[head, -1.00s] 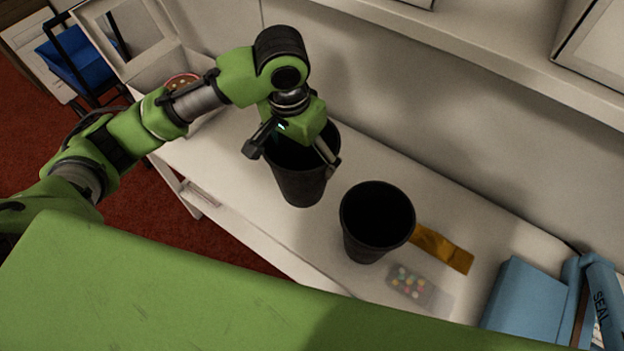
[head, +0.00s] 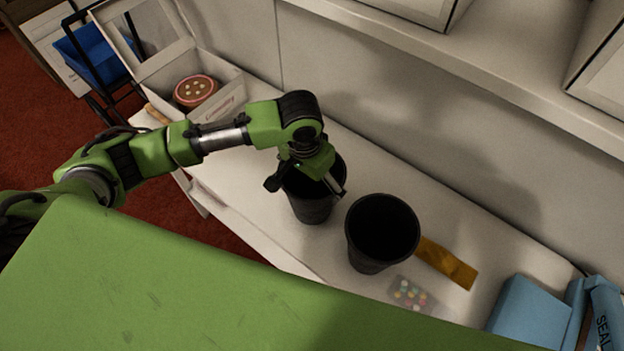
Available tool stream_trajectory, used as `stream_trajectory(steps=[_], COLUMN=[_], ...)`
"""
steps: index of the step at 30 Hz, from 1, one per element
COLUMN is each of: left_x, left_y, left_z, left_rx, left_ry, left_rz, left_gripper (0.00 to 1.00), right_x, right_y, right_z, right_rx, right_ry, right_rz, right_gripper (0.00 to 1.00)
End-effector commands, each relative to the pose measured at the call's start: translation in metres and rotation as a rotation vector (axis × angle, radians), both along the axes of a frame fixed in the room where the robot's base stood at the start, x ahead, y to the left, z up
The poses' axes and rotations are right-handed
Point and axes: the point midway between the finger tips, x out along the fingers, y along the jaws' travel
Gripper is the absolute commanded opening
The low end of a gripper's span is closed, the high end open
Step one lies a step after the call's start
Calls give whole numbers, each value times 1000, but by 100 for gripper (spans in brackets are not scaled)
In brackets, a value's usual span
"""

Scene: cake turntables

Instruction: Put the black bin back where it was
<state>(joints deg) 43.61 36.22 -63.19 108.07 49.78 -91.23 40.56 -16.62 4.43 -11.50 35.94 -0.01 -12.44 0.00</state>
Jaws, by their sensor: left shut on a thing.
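Two black bins show in the head view. My left gripper (head: 308,189) is shut on the rim of the left black bin (head: 312,211), with one finger down at its near right side. That bin is roughly upright at the white table (head: 225,170); I cannot tell whether its base touches the top. My gripper and wrist hide part of its mouth. The other black bin (head: 369,262) stands just to its right, upright, open and apparently empty. My right gripper is not in view.
An orange-brown strip (head: 447,263) and a clear pack of coloured sweets (head: 410,294) lie right of the bins. A blue box (head: 529,316) is at the far right. A white box (head: 225,100) with a round cake (head: 196,91) stands at the back left. A wall closes the back.

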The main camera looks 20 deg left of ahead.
Motion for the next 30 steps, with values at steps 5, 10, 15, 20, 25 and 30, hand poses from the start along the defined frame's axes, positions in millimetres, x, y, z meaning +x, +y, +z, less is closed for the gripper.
stream_trajectory(steps=[5, 10, 15, 20, 25, 30], left_x=[0, 0, 0, 0, -2, -7], left_y=[0, 0, 0, 0, 1, 2], left_z=[0, -2, -2, 5, 32, 70], left_rx=[0, 0, 0, 1, -2, -2], left_ry=[0, 0, 0, -1, -6, -5], left_rz=[0, 0, 0, 0, -1, -1], left_gripper=[52, 100, 100, 100, 100, 100], right_x=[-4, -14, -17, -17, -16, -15], right_y=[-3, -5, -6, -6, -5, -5], right_z=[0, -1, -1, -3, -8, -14], right_rx=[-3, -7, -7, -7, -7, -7], right_ry=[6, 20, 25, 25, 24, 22], right_rz=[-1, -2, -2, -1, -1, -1], right_gripper=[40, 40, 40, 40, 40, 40])
